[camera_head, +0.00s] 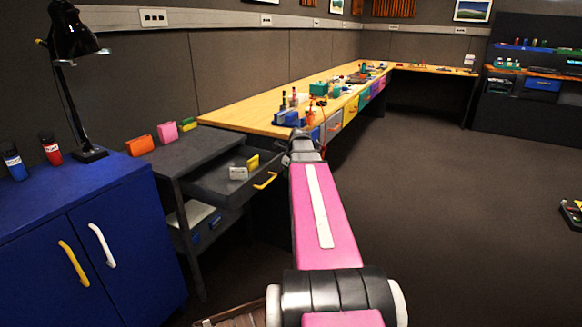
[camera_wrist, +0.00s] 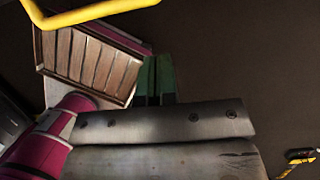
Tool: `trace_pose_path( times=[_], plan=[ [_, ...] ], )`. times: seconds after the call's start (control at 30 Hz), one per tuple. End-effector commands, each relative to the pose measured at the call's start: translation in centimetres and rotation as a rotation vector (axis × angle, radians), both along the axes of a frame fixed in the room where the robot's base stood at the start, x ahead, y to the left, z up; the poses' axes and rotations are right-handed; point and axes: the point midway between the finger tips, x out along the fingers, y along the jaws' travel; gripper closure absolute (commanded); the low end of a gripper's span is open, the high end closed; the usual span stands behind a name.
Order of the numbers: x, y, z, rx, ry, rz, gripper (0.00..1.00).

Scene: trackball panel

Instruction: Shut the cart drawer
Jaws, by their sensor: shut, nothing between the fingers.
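The grey cart (camera_head: 190,152) stands at the left, between a blue cabinet and the long bench. Its top drawer (camera_head: 218,185) is pulled out and holds a white item (camera_head: 238,173) and a yellow item (camera_head: 253,163). The drawer's yellow handle (camera_head: 265,180) is left of my pink arm. A yellow handle (camera_wrist: 95,14) also crosses the top left of the wrist view. My gripper (camera_wrist: 155,78) shows there with its green fingers together and empty, below and right of that handle and apart from it in the picture. In the head view my fingers cannot be made out.
The blue cabinet (camera_head: 90,240) borders the cart at the left. The wooden bench (camera_head: 270,117) runs behind it, with several objects on top. A brown slatted crate (camera_wrist: 85,62) is low, near my base. Open floor (camera_head: 450,200) lies to the right.

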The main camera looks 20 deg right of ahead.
Motion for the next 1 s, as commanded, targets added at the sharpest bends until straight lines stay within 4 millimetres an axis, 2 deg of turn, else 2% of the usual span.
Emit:
trace_pose_path(
  times=[0.03, 0.2, 0.8, 1.0],
  plan=[
    [1.0, 0.5, 0.0, 0.0, -0.001, 0.002, 1.0],
    [2.4, 1.7, -0.4, 0.0, 0.0, 0.002, 1.0],
    [3.2, 2.4, -0.5, 0.0, -0.001, 0.001, 1.0],
    [4.7, 3.5, -0.5, 0.0, -0.001, 0.003, 1.0]
  ],
)
